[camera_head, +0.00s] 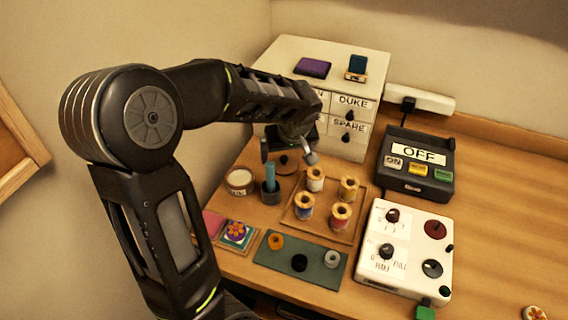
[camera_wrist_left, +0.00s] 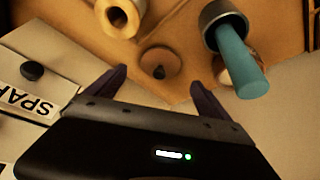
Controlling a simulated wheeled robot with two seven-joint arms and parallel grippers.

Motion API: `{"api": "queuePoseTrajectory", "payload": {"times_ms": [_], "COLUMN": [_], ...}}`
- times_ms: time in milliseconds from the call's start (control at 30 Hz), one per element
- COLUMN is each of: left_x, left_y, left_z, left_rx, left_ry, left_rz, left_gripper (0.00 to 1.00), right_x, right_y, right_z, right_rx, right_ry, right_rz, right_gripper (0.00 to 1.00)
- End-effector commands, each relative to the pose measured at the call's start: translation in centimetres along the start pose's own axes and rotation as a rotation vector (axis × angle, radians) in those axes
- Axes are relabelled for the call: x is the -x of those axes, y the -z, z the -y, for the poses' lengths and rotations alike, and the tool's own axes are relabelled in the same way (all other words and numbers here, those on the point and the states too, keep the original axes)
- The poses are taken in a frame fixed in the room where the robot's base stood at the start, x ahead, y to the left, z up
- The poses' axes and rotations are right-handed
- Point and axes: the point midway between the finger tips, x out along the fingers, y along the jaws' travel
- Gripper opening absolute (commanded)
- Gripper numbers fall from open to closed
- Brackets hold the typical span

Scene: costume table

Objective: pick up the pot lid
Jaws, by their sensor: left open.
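The pot lid (camera_head: 286,165) is a small brown disc with a dark knob, lying on the table in front of the white drawer cabinet. In the left wrist view the lid (camera_wrist_left: 160,62) lies ahead of the fingertips, between their lines. My left gripper (camera_head: 288,153) is open and empty just above the lid and partly hides it in the head view; it also shows in the left wrist view (camera_wrist_left: 158,84). The pot (camera_head: 240,180), round and pale with a label, stands left of the lid. My right gripper is not in view.
A dark cup (camera_head: 270,195) holding a teal stick stands close to the lid. Thread spools (camera_head: 315,179) stand on a wooden tray (camera_head: 330,231) to the right. The cabinet (camera_head: 345,149) is close behind. The table's right side is mostly clear.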

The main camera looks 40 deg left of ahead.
Motion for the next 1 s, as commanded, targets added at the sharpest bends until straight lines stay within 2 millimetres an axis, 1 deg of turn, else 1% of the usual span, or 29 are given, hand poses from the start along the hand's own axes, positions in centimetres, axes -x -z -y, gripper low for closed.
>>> {"api": "queuePoseTrajectory", "payload": {"times_ms": [67,200,300,400,1000], "left_x": [-0.6,-2.5,-4.0,-4.8,-5.0], "left_y": [0.0,-0.1,-0.2,-0.1,-0.2], "left_z": [0.1,0.1,0.1,0.0,0.0], "left_rx": [-0.001,-0.002,-0.001,-0.001,0.000], "left_ry": [0.004,0.005,0.005,0.002,0.001], "left_rz": [0.003,0.005,0.004,0.002,0.001], "left_gripper": [0.92,0.92,0.92,0.92,0.92], "right_x": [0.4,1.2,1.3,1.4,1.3], "right_y": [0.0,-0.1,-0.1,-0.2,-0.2], "right_z": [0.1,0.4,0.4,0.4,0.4], "right_rx": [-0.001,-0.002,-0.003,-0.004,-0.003], "right_ry": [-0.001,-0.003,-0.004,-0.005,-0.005], "right_rz": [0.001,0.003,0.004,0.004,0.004], "right_gripper": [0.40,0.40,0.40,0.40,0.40]}}
